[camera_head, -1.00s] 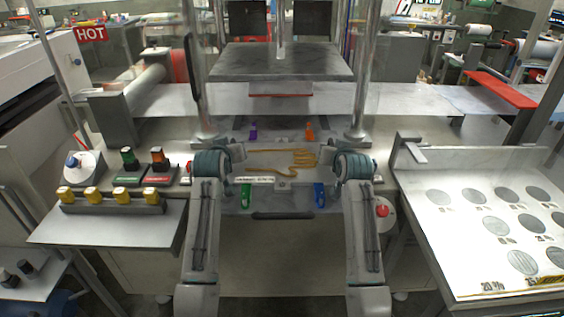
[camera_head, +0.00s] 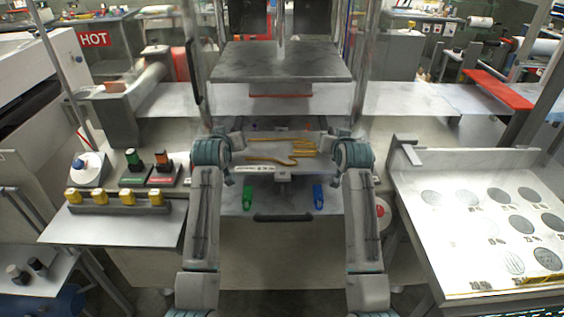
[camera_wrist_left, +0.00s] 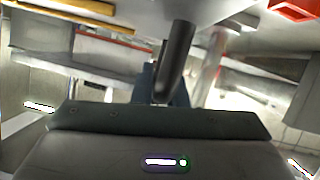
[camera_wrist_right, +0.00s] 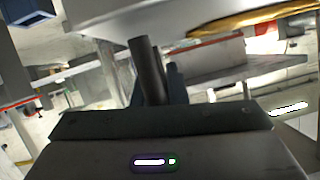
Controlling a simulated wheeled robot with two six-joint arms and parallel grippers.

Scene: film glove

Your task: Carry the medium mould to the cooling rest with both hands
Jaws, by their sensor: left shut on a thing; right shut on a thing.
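The medium mould is a pale plate (camera_head: 262,150) with a golden hand-shaped outline on its top and a label strip on its front edge. It is level, held above the grey press bed (camera_head: 285,204), between my two grippers. My left gripper (camera_head: 228,146) is shut at its left side, and my right gripper (camera_head: 342,146) is shut at its right side. The wrist views show a dark post at each gripper: one in the left wrist view (camera_wrist_left: 177,58), one in the right (camera_wrist_right: 148,68). The fingertips are mostly hidden. I cannot make out which surface is the cooling rest.
Green (camera_head: 248,198) and blue (camera_head: 319,197) clamps stand on the bed's front corners. A dark press plate (camera_head: 282,62) hangs above and behind. A sloping white board (camera_head: 460,230) with grey discs is at right. Yellow blocks (camera_head: 114,198) and button boxes (camera_head: 162,172) are at left.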

